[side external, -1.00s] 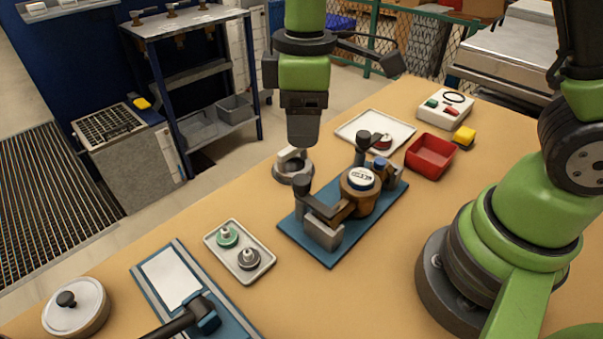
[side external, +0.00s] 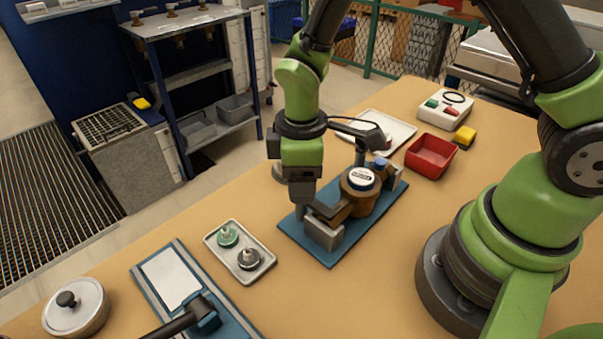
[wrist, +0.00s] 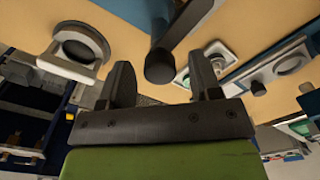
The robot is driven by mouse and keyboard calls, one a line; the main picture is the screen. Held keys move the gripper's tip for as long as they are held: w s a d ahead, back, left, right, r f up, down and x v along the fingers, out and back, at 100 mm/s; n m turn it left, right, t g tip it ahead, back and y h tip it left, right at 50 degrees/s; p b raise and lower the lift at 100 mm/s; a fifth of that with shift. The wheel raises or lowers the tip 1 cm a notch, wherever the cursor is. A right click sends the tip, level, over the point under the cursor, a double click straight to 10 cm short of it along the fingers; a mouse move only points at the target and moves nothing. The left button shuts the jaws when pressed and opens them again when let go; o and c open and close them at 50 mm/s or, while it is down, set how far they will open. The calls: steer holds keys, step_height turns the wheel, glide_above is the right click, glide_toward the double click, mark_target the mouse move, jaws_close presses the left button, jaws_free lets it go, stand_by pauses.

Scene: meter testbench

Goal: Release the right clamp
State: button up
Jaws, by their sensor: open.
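The blue fixture plate (side external: 291,229) holds a brown round meter (side external: 361,188) with a white face. A clamp (side external: 324,232) with a grey block and dark lever sits at its near left end. Another clamp (side external: 360,149) with a black knob stands at the far side. My gripper (side external: 303,200) points down over the near left clamp and hides its knob in the side view. In the wrist view my gripper (wrist: 161,64) is open, with a dark lever's black knob (wrist: 160,66) showing between its fingers. I cannot tell whether the fingers touch it.
A tray with two fittings (side external: 263,276) lies left of the plate. A red bin (side external: 430,157), a white button box (side external: 445,108) and a pale tray (side external: 397,126) stand behind. Bare table lies in front.

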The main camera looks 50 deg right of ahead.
steer(key=shift+c, duration=0.2)
steer(key=c, duration=0.9)
steer(key=shift+m, duration=0.3)
steer(key=m, duration=0.3)
steer(key=shift+m, duration=0.3)
steer(key=m, duration=0.4)
steer(key=shift+m, duration=0.3)
steer(key=m, duration=0.9)
